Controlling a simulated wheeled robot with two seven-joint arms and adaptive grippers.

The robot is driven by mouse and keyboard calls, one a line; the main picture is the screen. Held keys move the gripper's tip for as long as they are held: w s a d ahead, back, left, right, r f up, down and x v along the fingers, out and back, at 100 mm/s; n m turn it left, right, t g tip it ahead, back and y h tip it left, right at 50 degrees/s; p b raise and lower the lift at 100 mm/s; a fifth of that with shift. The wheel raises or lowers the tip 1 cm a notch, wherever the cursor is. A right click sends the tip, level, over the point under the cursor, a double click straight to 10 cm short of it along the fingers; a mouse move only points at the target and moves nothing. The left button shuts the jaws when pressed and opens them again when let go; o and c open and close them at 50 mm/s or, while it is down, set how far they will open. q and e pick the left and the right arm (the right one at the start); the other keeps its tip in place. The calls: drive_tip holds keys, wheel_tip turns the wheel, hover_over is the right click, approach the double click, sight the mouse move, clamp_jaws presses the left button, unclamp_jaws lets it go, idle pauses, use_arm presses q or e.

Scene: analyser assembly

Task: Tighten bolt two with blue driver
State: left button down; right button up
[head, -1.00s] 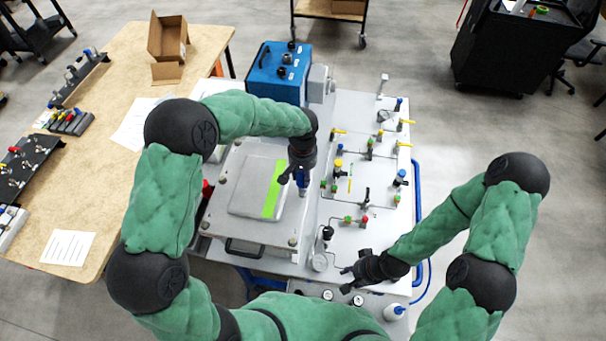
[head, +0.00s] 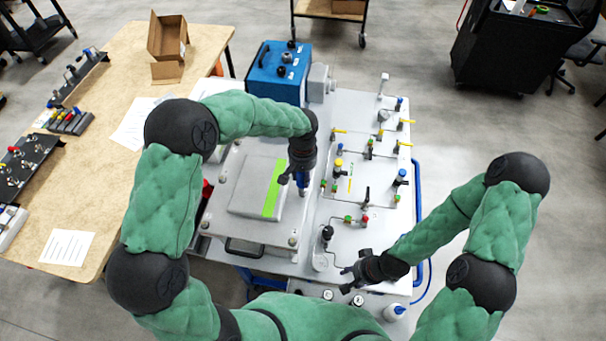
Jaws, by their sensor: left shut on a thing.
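My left gripper (head: 293,178) reaches over the analyser bench and is shut on a blue driver (head: 301,179), which hangs upright with its tip pointing down. The driver is beside the right edge of a grey plate with a green stripe (head: 272,190). Bolt heads show at the corners of the larger plate, one at the front right (head: 293,241). I cannot tell which bolt is bolt two, or whether the driver tip touches one. My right gripper (head: 347,279) is low at the front of the valve panel; its fingers look apart, with nothing seen between them.
A panel with several coloured valves (head: 366,172) is right of the driver. A blue box (head: 279,72) stands behind the plate. A wooden table (head: 110,130) with an open carton (head: 167,38) is at the left.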

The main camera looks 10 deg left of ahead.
use_arm(q)
drive_tip(key=shift+f+b, duration=0.65)
drive_tip(key=shift+f, duration=0.15)
idle(0.4)
drive_tip(key=c, duration=1.7)
unclamp_jaws()
drive_tip(key=shift+c, duration=0.2)
clamp_jaws()
drive_tip(key=m+p, duration=0.1)
drive_tip(key=m, duration=0.3)
drive_tip(key=m+p, duration=0.1)
drive_tip(key=m, duration=0.3)
drive_tip(key=shift+r+m+p, duration=0.1)
drive_tip(key=shift+m+p, duration=0.2)
drive_tip(key=shift+m, duration=0.1)
drive_tip(key=m+p, duration=0.1)
drive_tip(key=m, duration=0.3)
drive_tip(key=shift+m+p, duration=0.3)
drive_tip(key=m+p, duration=0.1)
drive_tip(key=m, duration=0.3)
drive_tip(key=shift+p, duration=0.35)
drive_tip(key=o, duration=0.7)
unclamp_jaws()
drive_tip(key=shift+m, duration=0.4)
drive_tip(key=shift+o, duration=0.6)
